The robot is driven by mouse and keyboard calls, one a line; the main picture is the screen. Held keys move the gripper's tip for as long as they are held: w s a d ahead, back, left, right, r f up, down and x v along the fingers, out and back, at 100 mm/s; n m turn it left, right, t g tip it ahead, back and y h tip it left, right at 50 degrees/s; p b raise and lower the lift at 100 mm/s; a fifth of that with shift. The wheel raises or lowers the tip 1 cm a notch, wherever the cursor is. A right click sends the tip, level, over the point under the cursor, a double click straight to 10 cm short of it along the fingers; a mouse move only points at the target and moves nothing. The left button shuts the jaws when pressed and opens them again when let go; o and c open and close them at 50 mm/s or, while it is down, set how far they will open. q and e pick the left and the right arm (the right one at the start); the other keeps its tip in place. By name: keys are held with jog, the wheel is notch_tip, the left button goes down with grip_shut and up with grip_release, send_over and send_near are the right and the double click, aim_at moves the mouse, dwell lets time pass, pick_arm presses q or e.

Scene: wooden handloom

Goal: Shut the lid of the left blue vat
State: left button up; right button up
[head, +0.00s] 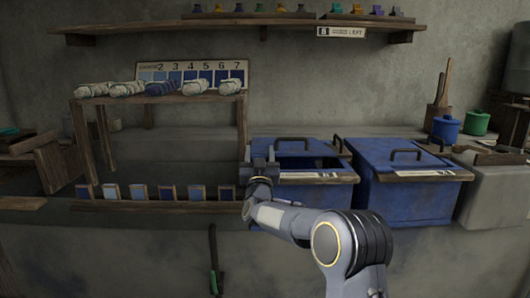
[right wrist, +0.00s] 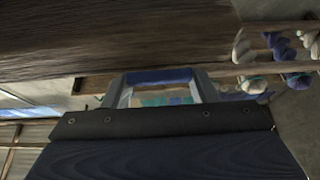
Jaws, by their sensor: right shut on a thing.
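The left blue vat (head: 325,203) stands at the middle right, with a dark gap in its top and a dark handle (head: 292,139) at its back. Its lid seems to stand partly open, but I cannot tell its exact position. My right gripper (head: 261,157) is at the vat's front left corner and covers part of it. In the right wrist view, the fingertips (right wrist: 160,77) are apart with a blue thing spanning them; its full shape is hidden. I cannot tell whether it belongs to the vat. My left gripper is not in view.
A second blue vat (head: 412,199) stands to the right, its lid flat with a dark handle. A wooden rack (head: 160,98) holding several yarn bundles is on the left, with a row of small blocks (head: 166,192) below.

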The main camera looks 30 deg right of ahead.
jog(key=shift+a, duration=0.1)
jog(key=o, duration=1.3)
jog(key=shift+s+r, duration=0.15)
jog(key=shift+c, duration=0.2)
jog(key=shift+o, duration=0.7)
jog(key=p+v, duration=0.1)
jog(key=v, duration=0.7)
jog(key=shift+c, duration=0.3)
